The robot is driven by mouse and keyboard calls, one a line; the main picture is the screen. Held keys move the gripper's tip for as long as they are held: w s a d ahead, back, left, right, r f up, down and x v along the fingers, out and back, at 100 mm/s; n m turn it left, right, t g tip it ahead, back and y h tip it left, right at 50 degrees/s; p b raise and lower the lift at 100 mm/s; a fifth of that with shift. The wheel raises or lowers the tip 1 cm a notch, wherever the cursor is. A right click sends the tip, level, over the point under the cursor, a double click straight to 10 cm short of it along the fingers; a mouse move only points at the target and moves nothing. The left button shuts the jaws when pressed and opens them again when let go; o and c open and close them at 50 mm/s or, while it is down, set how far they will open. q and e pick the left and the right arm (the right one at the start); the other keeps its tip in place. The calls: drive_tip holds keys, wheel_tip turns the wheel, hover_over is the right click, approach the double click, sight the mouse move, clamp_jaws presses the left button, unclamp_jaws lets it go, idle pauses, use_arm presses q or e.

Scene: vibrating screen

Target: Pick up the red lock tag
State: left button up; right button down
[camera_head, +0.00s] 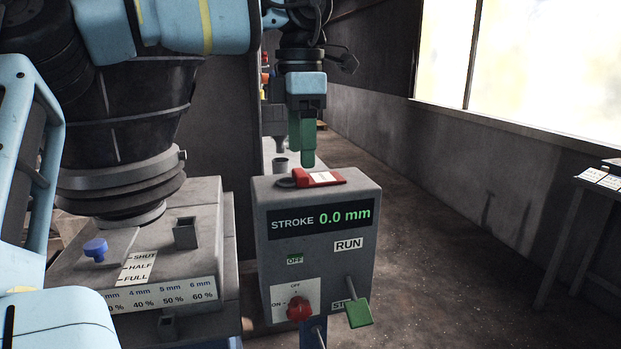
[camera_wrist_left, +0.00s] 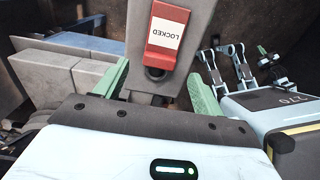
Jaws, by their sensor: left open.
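My left gripper (camera_head: 302,148) is open and empty, pointing down just above and behind the tag. No contact with the tag is visible. My right gripper does not show clearly in either view.
The control box (camera_head: 262,235) carries a stroke display, a red knob (camera_head: 299,307) and a green paddle (camera_head: 359,313) on its front. A grey machine with a blue knob (camera_head: 95,249) stands left. A side table (camera_head: 574,215) is at far right. The floor between is clear.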

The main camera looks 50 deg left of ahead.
sight(300, 172)
use_arm(q)
drive_tip(key=shift+f, duration=1.9)
drive_tip(key=shift+c, duration=0.4)
drive_tip(key=c, duration=1)
